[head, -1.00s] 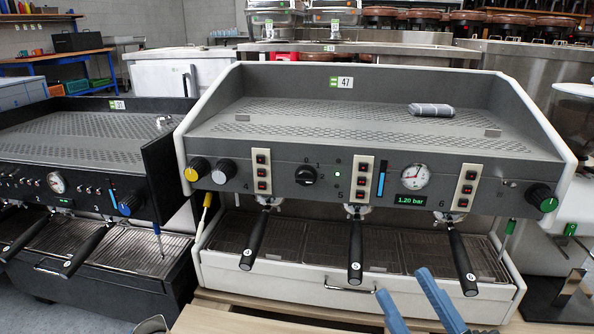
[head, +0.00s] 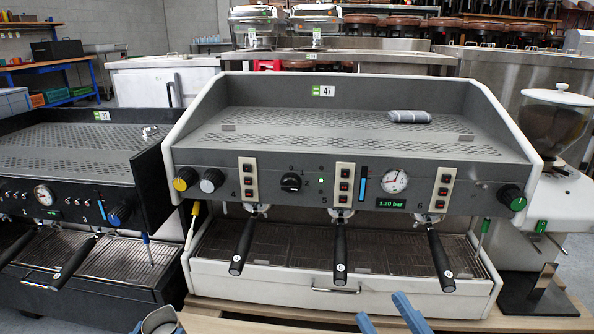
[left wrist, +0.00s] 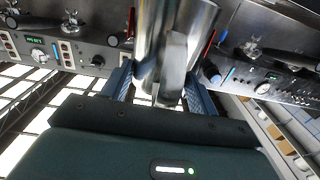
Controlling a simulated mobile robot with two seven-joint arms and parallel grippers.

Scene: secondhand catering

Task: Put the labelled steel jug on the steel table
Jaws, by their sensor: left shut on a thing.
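The steel jug (head: 162,321) shows only as a rim at the bottom edge of the head view, left of centre. In the left wrist view its shiny body (left wrist: 190,22) rises between the blue fingers, with its handle toward the camera. My left gripper (left wrist: 160,88) is shut on the jug. No label is visible on the jug. My right gripper (head: 386,314) shows two blue fingers apart, open and empty, at the bottom of the head view. Steel counters stand at the back, one at the back right (head: 512,75); I cannot tell which is the steel table.
A grey and white coffee machine (head: 340,155) on a wooden bench (head: 220,322) fills the middle ahead. A black coffee machine (head: 75,190) stands left and a grinder (head: 553,125) right. Chafing dishes (head: 257,25) sit on a counter behind.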

